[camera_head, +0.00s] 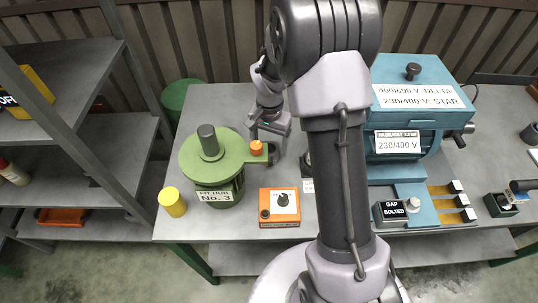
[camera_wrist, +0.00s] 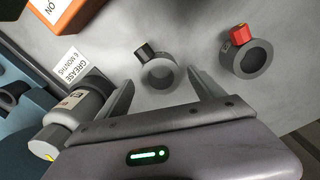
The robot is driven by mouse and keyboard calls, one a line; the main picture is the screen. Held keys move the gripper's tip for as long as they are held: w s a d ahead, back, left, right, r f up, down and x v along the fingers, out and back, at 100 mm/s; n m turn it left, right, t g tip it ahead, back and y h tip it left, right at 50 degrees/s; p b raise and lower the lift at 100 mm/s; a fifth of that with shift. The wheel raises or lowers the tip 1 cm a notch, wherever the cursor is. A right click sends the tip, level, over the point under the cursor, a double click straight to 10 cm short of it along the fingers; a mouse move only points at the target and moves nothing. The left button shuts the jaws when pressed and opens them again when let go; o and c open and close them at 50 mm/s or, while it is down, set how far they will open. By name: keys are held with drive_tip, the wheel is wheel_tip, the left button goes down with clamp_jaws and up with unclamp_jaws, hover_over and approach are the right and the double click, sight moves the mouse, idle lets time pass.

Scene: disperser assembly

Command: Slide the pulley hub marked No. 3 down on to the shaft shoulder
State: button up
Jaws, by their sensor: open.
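In the head view, a green round housing (camera_head: 220,168) carries an upright grey shaft (camera_head: 207,140) and a label reading No. 3. My gripper (camera_head: 270,132) is right of it, low over the table. In the wrist view, my gripper (camera_wrist: 160,84) is open and empty. A grey ring-shaped hub with a dark block (camera_wrist: 158,73) lies on the table between and beyond its fingertips. A second grey hub with a red block (camera_wrist: 247,60) lies to the right, outside the fingers. No number is readable on either hub. The shaft shoulder cannot be made out.
A green arm with an orange knob (camera_head: 256,147) sticks out from the housing beside my gripper. An orange control box (camera_head: 280,207) and yellow cylinder (camera_head: 172,201) stand in front. A blue machine (camera_head: 410,145) stands right. A grease bottle (camera_wrist: 85,105) is close to the left finger.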

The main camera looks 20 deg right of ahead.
sight(269, 150)
wheel_tip(269, 150, down, 4)
drive_tip(key=shift+f+b, duration=0.1)
drive_tip(key=shift+b, duration=0.6)
drive_tip(key=shift+r, duration=0.2)
drive_tip(key=shift+c, duration=0.8)
clamp_jaws()
